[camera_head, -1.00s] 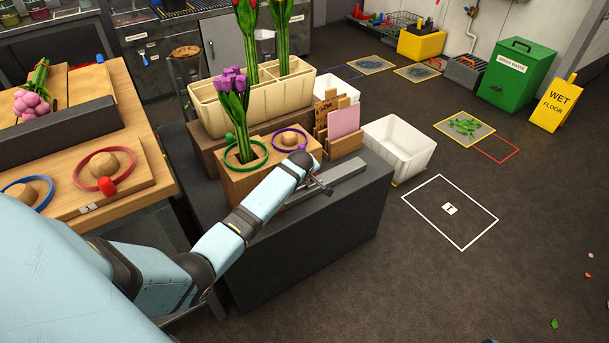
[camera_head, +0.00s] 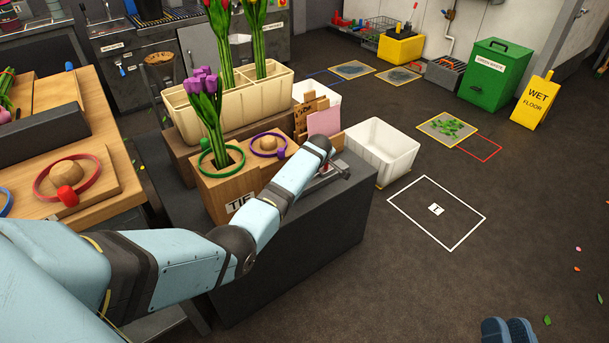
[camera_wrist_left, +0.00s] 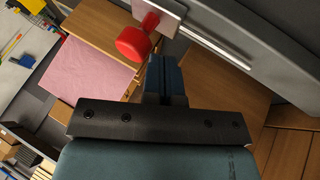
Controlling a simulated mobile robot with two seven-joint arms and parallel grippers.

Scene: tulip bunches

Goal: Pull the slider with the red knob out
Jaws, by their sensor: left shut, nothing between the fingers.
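The red knob (camera_wrist_left: 132,42) sits on the metal slider plate (camera_wrist_left: 172,14) at the top of the left wrist view. A grey rail (camera_wrist_left: 222,52) runs from the plate down to the right. My left gripper (camera_wrist_left: 164,64) is shut and empty, its fingertips just beside the knob; I cannot tell whether they touch. In the head view my left wrist hides most of this spot; part of the rail (camera_head: 345,185) shows on the dark bench. My right gripper (camera_head: 508,332) shows only in part at the bottom edge, apart from the bench, and its opening is unclear.
A wooden block holds purple tulips (camera_head: 205,100) beside the rail. A card holder with a pink card (camera_head: 325,122) and a white bin (camera_head: 385,150) stand behind. On the left table lies a red ring (camera_head: 92,163) with a red knob.

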